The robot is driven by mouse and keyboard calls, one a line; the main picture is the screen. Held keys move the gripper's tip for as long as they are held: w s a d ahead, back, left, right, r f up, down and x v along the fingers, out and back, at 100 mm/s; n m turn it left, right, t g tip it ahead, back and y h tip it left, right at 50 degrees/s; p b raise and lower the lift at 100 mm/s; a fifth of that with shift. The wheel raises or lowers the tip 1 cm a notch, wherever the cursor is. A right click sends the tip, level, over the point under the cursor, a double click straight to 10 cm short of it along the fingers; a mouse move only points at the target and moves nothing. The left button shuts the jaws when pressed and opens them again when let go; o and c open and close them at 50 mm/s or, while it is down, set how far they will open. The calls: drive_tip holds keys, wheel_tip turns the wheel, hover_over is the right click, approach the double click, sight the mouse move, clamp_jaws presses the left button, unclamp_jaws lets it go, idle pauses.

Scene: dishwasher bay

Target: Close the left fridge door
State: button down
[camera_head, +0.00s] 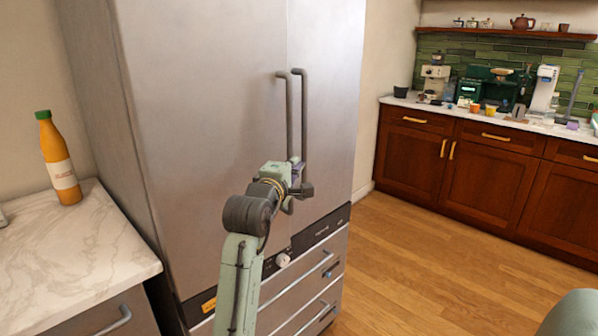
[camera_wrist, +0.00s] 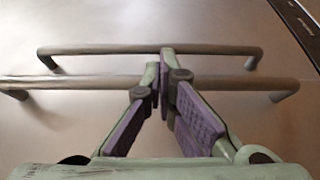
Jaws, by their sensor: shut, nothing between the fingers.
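The left fridge door (camera_head: 200,130) is a tall brushed-steel panel in the head view. It looks about flush with the right fridge door (camera_head: 335,100); I cannot tell whether a small gap remains. The left door's handle (camera_head: 282,105) and the right door's handle (camera_head: 304,105) are upright bars side by side. My gripper (camera_head: 298,183) is at the lower part of the handles. In the wrist view my gripper (camera_wrist: 164,68) is shut and empty, its fingertips at the two bars. Whether they touch a bar or the door is unclear. My arm hides part of the left door's lower edge.
A marble counter (camera_head: 75,255) with an orange bottle (camera_head: 58,160) stands left of the fridge. Drawers (camera_head: 320,262) lie below the doors. Wooden cabinets (camera_head: 490,170) with appliances on top stand at the back right. The wooden floor (camera_head: 430,260) between is clear.

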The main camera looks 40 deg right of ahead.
drive_tip(key=w, duration=0.1)
drive_tip(key=w+n+t+y, duration=0.1)
drive_tip(key=shift+w+d+t, duration=0.3)
drive_tip(key=shift+w+d, duration=0.1)
